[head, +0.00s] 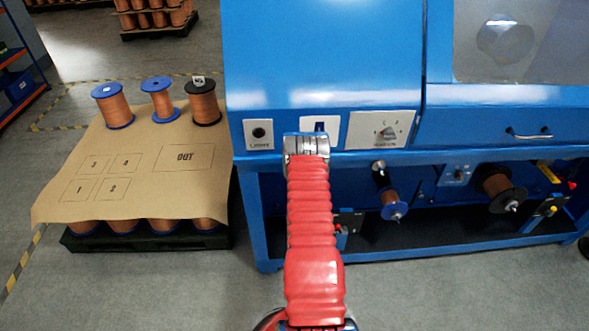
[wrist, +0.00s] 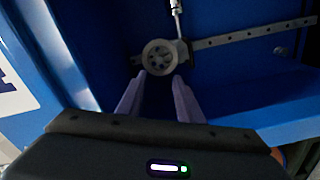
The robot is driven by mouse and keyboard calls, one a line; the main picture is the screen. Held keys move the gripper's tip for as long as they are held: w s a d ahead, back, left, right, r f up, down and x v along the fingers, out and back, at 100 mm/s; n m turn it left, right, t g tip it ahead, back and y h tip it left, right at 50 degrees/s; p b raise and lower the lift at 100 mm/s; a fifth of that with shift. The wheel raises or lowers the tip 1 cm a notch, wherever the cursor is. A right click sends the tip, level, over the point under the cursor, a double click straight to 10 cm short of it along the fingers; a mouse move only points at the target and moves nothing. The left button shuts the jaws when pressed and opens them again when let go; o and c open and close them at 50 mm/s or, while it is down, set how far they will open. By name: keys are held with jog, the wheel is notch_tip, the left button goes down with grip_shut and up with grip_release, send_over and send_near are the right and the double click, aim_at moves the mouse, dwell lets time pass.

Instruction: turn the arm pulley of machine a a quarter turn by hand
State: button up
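The pulley (wrist: 160,57) is a small pale grey wheel with holes in its face, at the upper middle of the wrist view. It sits by a dark block at the lower end of a thin metal rod (wrist: 176,18). My gripper (wrist: 160,76) is open, with its two grey fingers pointing at the pulley. The tips lie just below the wheel's left and right sides; I cannot tell whether they touch it. The blue machine (head: 325,50) fills the middle and right of the head view. There, my red-sleeved arm hides the pulley and gripper.
A perforated metal bar (wrist: 250,34) runs right from the pulley. Blue panels (wrist: 262,98) lie close around it. Lower on the machine are a copper spool (head: 389,197) and a dark spool (head: 497,187). A pallet (head: 150,241) with a brown sheet (head: 130,180) and several spools stands left.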

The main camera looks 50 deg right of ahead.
jog(key=x, duration=1.3)
jog(key=shift+w+d, duration=0.3)
jog(key=shift+c, duration=0.6)
grip_shut()
